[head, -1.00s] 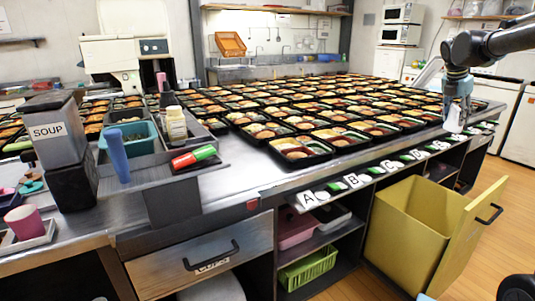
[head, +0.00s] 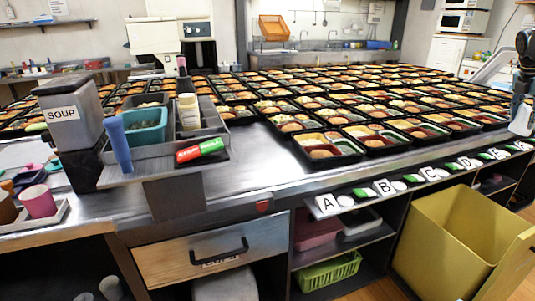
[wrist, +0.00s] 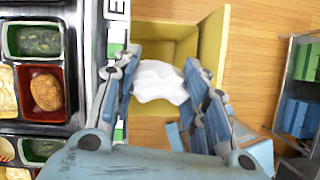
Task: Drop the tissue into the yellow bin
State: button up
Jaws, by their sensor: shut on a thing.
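The white tissue (wrist: 158,84) is pinched between the blue fingertips of my gripper (wrist: 160,72). In the wrist view the tissue overlaps the near part of the open yellow bin (wrist: 212,45) and covers part of its inside. In the head view my gripper (head: 523,108) hangs at the right edge with the white tissue (head: 519,124) under it, higher than the bin. The yellow bin (head: 445,235) is an open pull-out box under the counter's front edge, and its inside is partly visible.
The counter (head: 265,150) holds many bento trays (head: 330,146). Letter labels (head: 385,188) line its front edge. A soup dispenser (head: 72,118) stands at the left. A green basket (head: 328,272) sits on a lower shelf. Wooden floor (wrist: 255,75) lies beside the bin.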

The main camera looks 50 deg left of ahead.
notch_tip(320, 180, down, 22)
jog(key=n, duration=0.1)
jog(key=shift+s+d+f+n+y, duration=0.2)
jog(key=shift+n+y, duration=0.1)
jog(key=shift+n, duration=0.1)
dwell(0.3)
jog(key=o, duration=1.2)
jog(key=v, duration=1.2)
